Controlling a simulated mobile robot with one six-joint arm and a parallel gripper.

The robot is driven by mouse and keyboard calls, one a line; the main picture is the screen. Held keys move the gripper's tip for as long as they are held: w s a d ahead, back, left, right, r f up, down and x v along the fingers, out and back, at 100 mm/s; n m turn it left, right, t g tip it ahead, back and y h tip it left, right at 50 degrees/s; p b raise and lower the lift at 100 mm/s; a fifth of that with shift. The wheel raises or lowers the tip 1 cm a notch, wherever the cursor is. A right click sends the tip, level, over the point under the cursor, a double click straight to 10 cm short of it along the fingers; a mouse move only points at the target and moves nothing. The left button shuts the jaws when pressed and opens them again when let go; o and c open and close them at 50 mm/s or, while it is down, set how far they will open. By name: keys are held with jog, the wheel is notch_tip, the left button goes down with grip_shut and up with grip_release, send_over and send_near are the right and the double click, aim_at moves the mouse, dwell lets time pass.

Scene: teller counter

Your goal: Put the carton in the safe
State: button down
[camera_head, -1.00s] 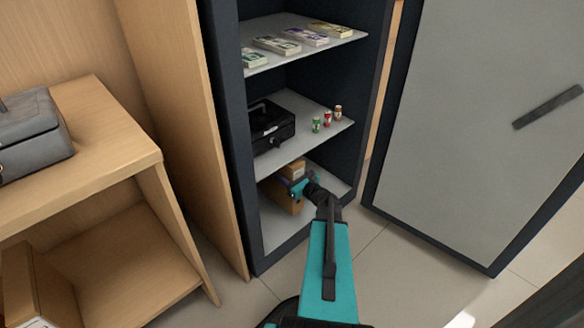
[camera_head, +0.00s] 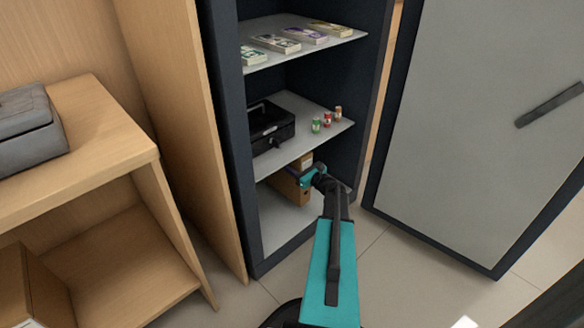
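The safe (camera_head: 256,245) stands upright with its grey door (camera_head: 470,130) swung wide open to the right. A brown carton (camera_head: 287,189) is inside the safe, in the bottom compartment under the middle shelf, towards the back. My gripper (camera_head: 308,177) reaches into that compartment from the front right and is right at the carton. The gripper covers part of the carton, and the shelf edge hides some of its top. The fingers are too small and covered to tell whether they are shut on it.
The middle shelf (camera_head: 300,143) holds a black cash box (camera_head: 270,127) and several small coloured rolls. The top shelf (camera_head: 258,67) holds bundles of banknotes. At left, a wooden counter (camera_head: 105,135) bears a grey box (camera_head: 28,130); another brown box (camera_head: 30,290) sits low beneath it.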

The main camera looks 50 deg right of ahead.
aim_at(285, 183)
jog(key=shift+d, duration=0.1)
jog(key=shift+w+d+f+b, duration=0.1)
jog(key=shift+d+f+b, duration=0.2)
jog(key=shift+f+b, duration=0.45)
jog(key=shift+w+d+f+b, duration=0.1)
jog(key=shift+d+f+b, duration=0.15)
jog(key=shift+f+b, duration=0.5)
jog(key=shift+f, duration=0.4)
jog(key=c, duration=0.8)
grip_release()
jog(key=shift+f, duration=0.15)
jog(key=shift+o, duration=0.2)
